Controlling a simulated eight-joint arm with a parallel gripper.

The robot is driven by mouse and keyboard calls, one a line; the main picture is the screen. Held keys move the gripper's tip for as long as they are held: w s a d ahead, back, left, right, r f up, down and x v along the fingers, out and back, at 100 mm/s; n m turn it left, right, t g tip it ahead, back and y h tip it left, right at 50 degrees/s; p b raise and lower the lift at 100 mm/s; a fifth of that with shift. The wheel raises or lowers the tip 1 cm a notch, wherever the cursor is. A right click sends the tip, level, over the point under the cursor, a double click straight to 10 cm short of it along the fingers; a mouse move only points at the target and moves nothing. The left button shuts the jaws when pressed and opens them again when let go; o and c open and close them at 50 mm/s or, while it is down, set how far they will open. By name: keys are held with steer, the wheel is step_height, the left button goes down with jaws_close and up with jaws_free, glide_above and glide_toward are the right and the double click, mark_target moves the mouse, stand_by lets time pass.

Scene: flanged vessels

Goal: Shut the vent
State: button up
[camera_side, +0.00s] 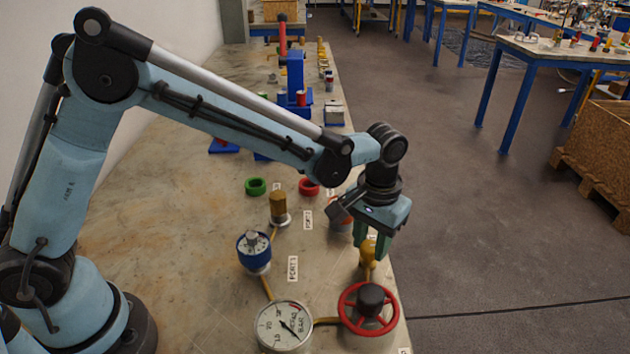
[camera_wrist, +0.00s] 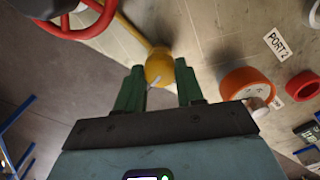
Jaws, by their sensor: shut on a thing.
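The yellow rounded vent fitting (camera_side: 368,260) stands near the right edge of the bench, behind the red handwheel. I take it for the vent, though no label on it is readable. In the wrist view the yellow fitting (camera_wrist: 158,68) sits between my green fingers, with a small pale lever or pin showing on its near side. My gripper (camera_side: 371,248) points down over it and is shut on it. In the wrist view my gripper (camera_wrist: 158,88) has one finger on each side of it. The exact contact is partly hidden by the fingers.
A red handwheel (camera_side: 350,321) and a pressure gauge (camera_side: 271,337) stand in front, joined by pipes. A blue-bodied valve (camera_side: 254,259) and a brass cylinder (camera_side: 278,205) stand to the left. An orange ring (camera_wrist: 246,86) is close beside my gripper. Green (camera_side: 256,186) and red rings (camera_side: 309,186) lie behind.

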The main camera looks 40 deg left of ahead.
mark_target(370, 245)
steer(key=o, duration=1)
steer(key=shift+o, duration=0.2)
steer(key=shift+r, duration=0.1)
step_height(370, 245, up, 12)
steer(key=s+a+f+t, duration=0.1)
steer(key=s+a+t, duration=0.2)
steer(key=s+a, duration=0.3)
steer(key=s+a+t, duration=0.4)
steer(key=s+a, duration=0.2)
steer(key=a, duration=0.6)
steer(key=shift+s+a+f, duration=0.2)
steer(key=shift+s+f, duration=0.15)
steer(key=shift+s, duration=0.05)
